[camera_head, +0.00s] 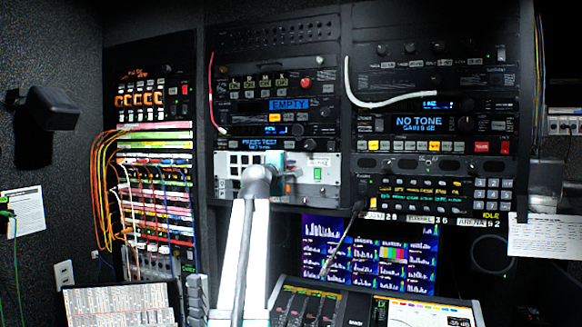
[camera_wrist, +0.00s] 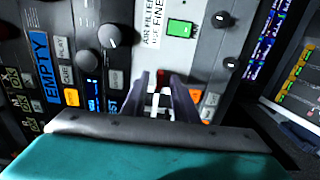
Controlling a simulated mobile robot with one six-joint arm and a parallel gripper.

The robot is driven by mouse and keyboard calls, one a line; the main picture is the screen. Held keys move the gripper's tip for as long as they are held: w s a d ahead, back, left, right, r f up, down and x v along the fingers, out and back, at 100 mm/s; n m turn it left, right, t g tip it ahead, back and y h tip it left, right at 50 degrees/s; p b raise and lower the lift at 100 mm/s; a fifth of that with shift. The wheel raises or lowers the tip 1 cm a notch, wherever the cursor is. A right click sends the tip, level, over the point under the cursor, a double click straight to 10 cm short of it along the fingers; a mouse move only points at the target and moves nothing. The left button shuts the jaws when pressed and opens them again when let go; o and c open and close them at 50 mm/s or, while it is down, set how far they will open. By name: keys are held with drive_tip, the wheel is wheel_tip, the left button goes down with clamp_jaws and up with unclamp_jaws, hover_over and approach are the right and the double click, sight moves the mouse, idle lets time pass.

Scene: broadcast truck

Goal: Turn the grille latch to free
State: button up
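My gripper (camera_wrist: 162,90) is at the pale grille panel, with its two fingers apart. A small white piece with red behind it (camera_wrist: 161,80) shows between the fingers; it may be the grille latch, but its turn position is unclear. I see no clear contact with either finger. In the head view my gripper (camera_head: 287,172) is in front of the pale panel (camera_head: 232,193), partly hidden by my arm. The panel has dark square grille openings (camera_head: 245,162) at its left. The latch cannot be made out in the head view.
An "AIR FILTER" label (camera_wrist: 152,22) and a green switch (camera_wrist: 181,28) are beside the fingers. Knobs (camera_wrist: 109,36) and an "EMPTY" display (camera_wrist: 40,55) are close by. Orange cables (camera_head: 100,180) hang at left. A monitor (camera_head: 330,240) and console (camera_head: 310,303) are below.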

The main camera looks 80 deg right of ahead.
drive_tip(key=shift+d, duration=0.45)
clamp_jaws()
drive_tip(key=shift+f+m+b, duration=0.15)
drive_tip(key=shift+m+b, duration=0.25)
drive_tip(key=shift+b, duration=0.15)
drive_tip(key=m+b, duration=1.5)
drive_tip(key=m, duration=0.2)
drive_tip(key=shift+b, duration=0.4)
